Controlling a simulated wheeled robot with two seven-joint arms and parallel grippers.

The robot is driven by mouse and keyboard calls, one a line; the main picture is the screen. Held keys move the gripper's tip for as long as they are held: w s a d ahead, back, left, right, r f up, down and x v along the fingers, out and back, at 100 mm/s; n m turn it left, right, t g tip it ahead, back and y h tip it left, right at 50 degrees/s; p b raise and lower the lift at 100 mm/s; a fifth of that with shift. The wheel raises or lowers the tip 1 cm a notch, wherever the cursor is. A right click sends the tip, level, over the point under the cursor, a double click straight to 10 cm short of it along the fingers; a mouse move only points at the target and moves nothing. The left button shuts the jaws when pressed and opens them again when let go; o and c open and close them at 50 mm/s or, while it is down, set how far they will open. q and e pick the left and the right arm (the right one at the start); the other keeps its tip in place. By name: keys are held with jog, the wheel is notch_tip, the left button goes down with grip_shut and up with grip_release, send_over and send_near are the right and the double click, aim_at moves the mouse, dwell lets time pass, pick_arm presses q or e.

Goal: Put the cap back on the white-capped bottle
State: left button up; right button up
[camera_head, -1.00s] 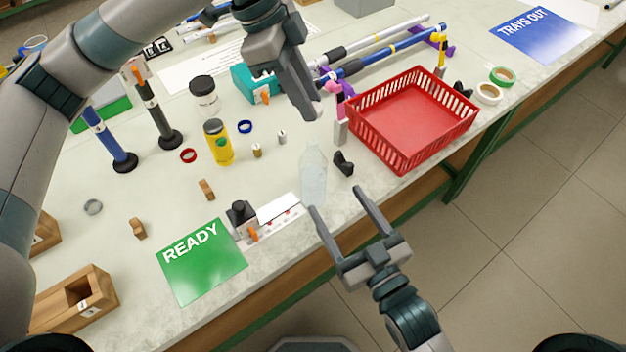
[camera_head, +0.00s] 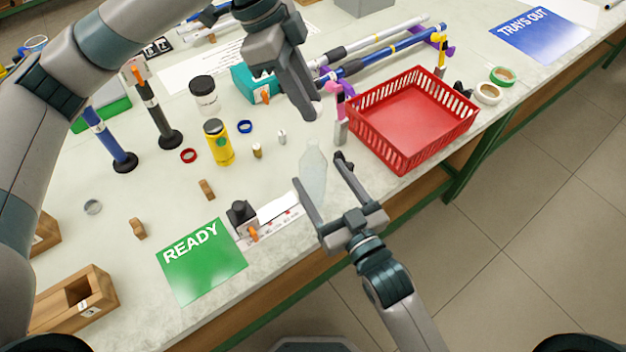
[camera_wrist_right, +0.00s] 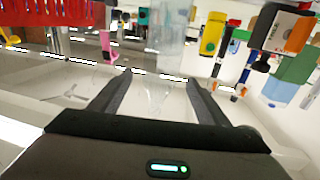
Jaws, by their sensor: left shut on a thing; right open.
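A clear, see-through bottle (camera_head: 313,168) stands upright on the table near its front edge, with no cap visible on its narrow top. It also shows upside down in the right wrist view (camera_wrist_right: 168,38). My left gripper (camera_head: 314,110) is above the bottle, apart from it, shut on a small pale thing that looks like the cap; the fingers hide most of it. My right gripper (camera_head: 319,170) is open, its fingers on either side of the bottle's lower body in the head view. In the right wrist view the bottle lies between the open fingers (camera_wrist_right: 158,92); I cannot tell contact.
A yellow bottle (camera_head: 219,146), a black-lidded jar (camera_head: 204,97) and small rings and pegs lie left. A green READY card (camera_head: 202,262) lies at the front edge.

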jog(key=shift+x, duration=2.3)
jog(key=c, duration=1.6)
pick_arm(q)
send_over(313, 140)
jog(key=a, duration=0.1)
jog(key=shift+w+f, duration=0.1)
jog(key=shift+f, duration=2.4)
jog(key=shift+f, duration=0.9)
jog(key=shift+f, duration=0.55)
